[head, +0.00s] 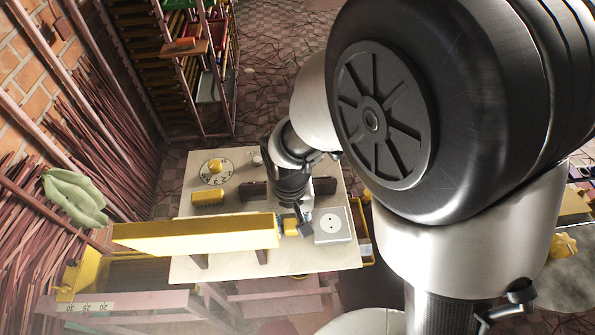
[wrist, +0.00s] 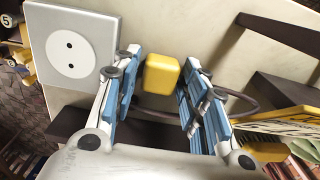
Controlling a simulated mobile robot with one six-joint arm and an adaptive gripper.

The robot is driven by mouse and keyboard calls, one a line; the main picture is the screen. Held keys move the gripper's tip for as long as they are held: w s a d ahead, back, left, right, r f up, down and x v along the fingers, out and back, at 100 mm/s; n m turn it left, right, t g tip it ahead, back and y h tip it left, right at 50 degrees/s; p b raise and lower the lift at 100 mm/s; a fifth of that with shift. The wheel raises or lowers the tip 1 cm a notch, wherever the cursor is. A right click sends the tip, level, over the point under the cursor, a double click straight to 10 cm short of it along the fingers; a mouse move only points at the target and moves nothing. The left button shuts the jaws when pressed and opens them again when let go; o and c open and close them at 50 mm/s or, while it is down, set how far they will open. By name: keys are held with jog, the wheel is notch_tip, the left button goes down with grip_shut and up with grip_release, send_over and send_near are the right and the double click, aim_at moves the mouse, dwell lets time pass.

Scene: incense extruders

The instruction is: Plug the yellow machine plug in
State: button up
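The yellow plug (wrist: 161,74) is a small rounded block between my gripper's fingertips in the wrist view. My gripper (wrist: 163,68) has one blue-padded finger on each side of it, with little or no gap. I cannot tell if the pads press on it. The white square socket (wrist: 72,56), with a round face and two holes, is left of the plug and apart from it. In the head view the socket (head: 331,226) lies at the table's right front, just right of my gripper (head: 298,226). The long yellow machine (head: 195,236) is left of my gripper.
The pale table (head: 325,262) also bears a yellow block (head: 208,197) and a round dial with a yellow knob (head: 216,168). A dark cable (wrist: 243,108) loops behind the right finger. A shelf rack (head: 190,75) stands behind, and bundled sticks line the left wall.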

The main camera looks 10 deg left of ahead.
aim_at(291, 223)
jog(key=shift+c, duration=0.4)
jog(key=c, duration=0.7)
jog(key=shift+o, duration=0.2)
notch_tip(291, 223, up, 20)
jog(key=p, duration=0.4)
jog(key=shift+f, duration=0.1)
